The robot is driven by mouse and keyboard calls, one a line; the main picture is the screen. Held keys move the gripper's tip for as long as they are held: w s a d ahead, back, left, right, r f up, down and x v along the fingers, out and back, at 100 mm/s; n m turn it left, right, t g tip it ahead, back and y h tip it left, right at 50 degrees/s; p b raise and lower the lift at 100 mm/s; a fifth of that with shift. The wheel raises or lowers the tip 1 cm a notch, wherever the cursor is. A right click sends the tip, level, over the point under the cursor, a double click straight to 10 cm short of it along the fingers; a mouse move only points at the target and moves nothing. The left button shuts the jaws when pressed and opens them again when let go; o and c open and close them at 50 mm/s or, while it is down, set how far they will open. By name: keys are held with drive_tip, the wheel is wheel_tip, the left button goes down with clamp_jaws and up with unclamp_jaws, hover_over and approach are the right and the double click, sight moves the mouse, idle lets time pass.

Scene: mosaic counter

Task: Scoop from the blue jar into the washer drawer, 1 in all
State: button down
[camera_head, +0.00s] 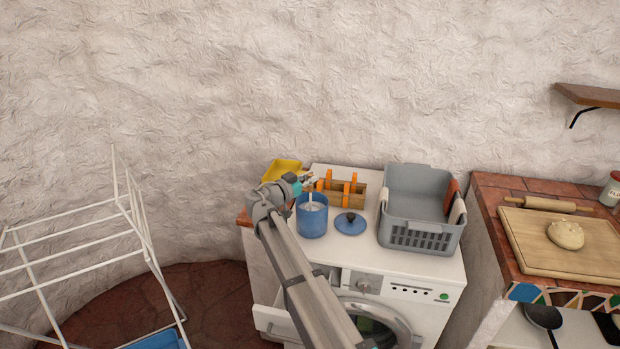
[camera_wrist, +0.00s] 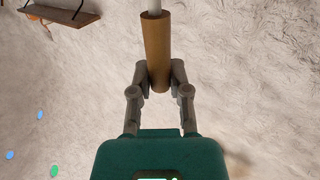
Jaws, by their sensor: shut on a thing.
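The blue jar (camera_head: 312,221) stands open on top of the white washing machine, with white powder inside. Its blue lid (camera_head: 350,223) lies to its right. The washer drawer (camera_head: 272,322) is pulled out at the machine's front left, partly behind my arm. My gripper (camera_head: 306,181) is above and just behind the jar's rim. In the wrist view my gripper (camera_wrist: 159,80) is shut on the brown scoop handle (camera_wrist: 157,45), with a white shaft beyond it. The scoop's bowl is out of the wrist view, and I cannot tell whether it holds powder.
A yellow container (camera_head: 283,171) and a wooden caddy with orange parts (camera_head: 346,197) stand behind the jar. A grey basket (camera_head: 421,207) fills the machine top's right. A tiled counter (camera_head: 489,190) with a dough board lies further right. A white drying rack (camera_head: 70,235) stands left.

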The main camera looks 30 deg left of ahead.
drive_tip(key=shift+f+b, duration=0.65)
drive_tip(key=shift+f, duration=0.3)
drive_tip(key=shift+r, duration=0.15)
idle(0.3)
drive_tip(key=shift+r+p, duration=5.05)
drive_tip(key=shift+p, duration=0.15)
